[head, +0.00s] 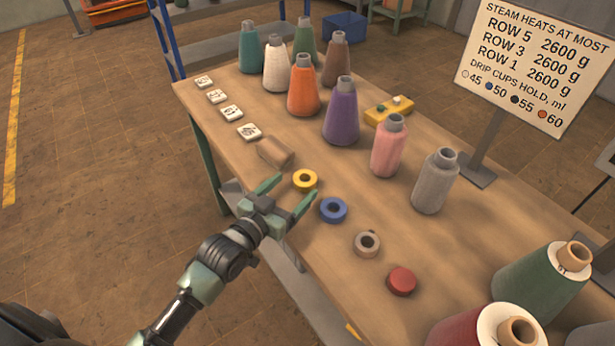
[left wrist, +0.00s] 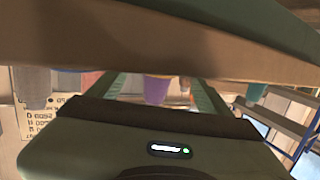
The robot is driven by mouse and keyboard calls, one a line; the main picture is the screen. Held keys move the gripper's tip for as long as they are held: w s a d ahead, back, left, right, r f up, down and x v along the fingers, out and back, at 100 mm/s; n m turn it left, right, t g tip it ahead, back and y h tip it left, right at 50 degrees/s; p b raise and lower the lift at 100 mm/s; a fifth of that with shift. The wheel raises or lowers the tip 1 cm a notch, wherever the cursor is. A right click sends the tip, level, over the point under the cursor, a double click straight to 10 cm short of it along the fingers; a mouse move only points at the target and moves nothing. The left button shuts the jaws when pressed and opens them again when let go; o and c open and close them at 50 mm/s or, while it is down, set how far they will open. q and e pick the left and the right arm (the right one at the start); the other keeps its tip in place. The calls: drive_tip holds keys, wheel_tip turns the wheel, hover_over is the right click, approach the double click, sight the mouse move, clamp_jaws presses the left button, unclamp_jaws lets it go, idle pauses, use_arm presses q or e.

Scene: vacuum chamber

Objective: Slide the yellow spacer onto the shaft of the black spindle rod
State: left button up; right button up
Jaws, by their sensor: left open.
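The yellow spacer (head: 305,180), a flat ring with a hole, lies flat on the wooden table (head: 290,222) near its front edge, between a brown cylinder and a blue ring. My left gripper (head: 293,188) is open and empty at that edge, its fingers pointing toward the spacer. The spacer shows just beyond the fingertips, not held. The left wrist view looks upside down; it shows the open fingers (left wrist: 158,92) with a purple cone far between them and the table as a brown band. I cannot make out the spacer there. No black spindle rod shows. My right gripper is out of view.
A brown cylinder (head: 274,152) lies left of the spacer. A blue ring (head: 333,210), a grey ring (head: 367,243) and a red disc (head: 402,281) line the front edge. Several yarn cones, including a purple one (head: 341,115), stand behind. A sign (head: 535,62) stands at the right.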

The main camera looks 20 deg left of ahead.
sight(305, 179)
use_arm(q)
drive_tip(key=x, duration=0.5)
drive_tip(key=shift+w+d+f, duration=0.15)
drive_tip(key=shift+d, duration=0.1)
drive_tip(key=c, duration=1.4)
drive_tip(key=shift+c, duration=0.2)
